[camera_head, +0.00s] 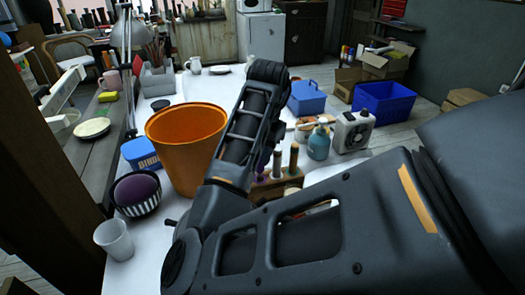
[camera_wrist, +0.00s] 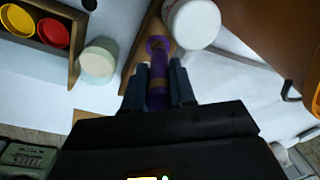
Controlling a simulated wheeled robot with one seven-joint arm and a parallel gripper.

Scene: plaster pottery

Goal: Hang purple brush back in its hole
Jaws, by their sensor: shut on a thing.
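The purple brush (camera_wrist: 157,97) is between my gripper's fingers (camera_wrist: 158,80) in the wrist view. My gripper is shut on it, and the brush's rounded end points away from the camera. A brown wooden piece (camera_wrist: 133,62) lies just beyond the fingertips, under or beside the brush; I cannot tell whether they touch. In the head view, a small wooden rack (camera_head: 276,188) shows beside my arm with upright handles in it. A purple handle (camera_head: 262,163) shows at its left. My arm hides the fingers there, and no hole can be made out clearly.
A large orange bucket (camera_head: 186,145) stands left of my arm. A blue box (camera_head: 140,153), a striped bowl (camera_head: 137,194) and a white cup (camera_head: 114,239) are further left. A teal bottle (camera_head: 318,143) stands right of the rack. A white jar (camera_wrist: 193,22) is close to the fingertips.

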